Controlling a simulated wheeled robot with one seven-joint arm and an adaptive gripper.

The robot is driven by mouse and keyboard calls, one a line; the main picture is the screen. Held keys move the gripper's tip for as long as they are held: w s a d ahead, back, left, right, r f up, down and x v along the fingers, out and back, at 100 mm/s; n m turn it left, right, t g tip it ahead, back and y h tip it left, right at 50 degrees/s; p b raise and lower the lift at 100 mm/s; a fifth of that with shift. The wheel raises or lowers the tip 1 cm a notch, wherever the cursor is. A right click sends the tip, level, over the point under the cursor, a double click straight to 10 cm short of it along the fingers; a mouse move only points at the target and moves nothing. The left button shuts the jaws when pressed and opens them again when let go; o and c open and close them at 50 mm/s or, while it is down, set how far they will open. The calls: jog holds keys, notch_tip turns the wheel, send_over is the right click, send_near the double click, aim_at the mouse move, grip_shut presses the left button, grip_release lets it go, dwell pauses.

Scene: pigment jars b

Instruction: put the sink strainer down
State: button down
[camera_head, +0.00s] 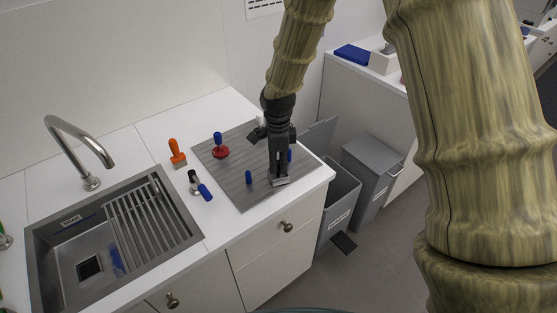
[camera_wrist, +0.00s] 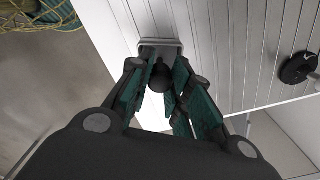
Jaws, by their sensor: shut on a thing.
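My gripper (camera_head: 279,166) is over the front right part of the grey ribbed mat (camera_head: 228,186), pointing down. In the wrist view, my gripper (camera_wrist: 161,88) has its fingers closed around a dark round knob. A grey, square-edged piece shows just beyond the fingertips; I take this and the knob to be the sink strainer (camera_wrist: 160,43). The same grey piece of the strainer (camera_head: 279,182) shows below the fingers in the head view. It is at or very near the mat surface; I cannot tell whether it touches. The fingers hide part of it.
On the mat stand a red-based, blue-handled thing (camera_head: 220,150) and a small blue peg (camera_head: 249,178). Another blue piece is partly hidden behind my gripper. An orange-handled thing (camera_head: 176,152) and the sink (camera_head: 72,256) are left. The counter ends close by, above grey bins (camera_head: 371,170).

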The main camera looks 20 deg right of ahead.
aim_at(278, 162)
jog(key=shift+f, duration=0.15)
jog(key=c, duration=1.3)
grip_release()
notch_tip(278, 162, up, 12)
jog(key=b, duration=0.2)
jog(key=shift+r+b, duration=0.2)
jog(key=shift+b, duration=0.2)
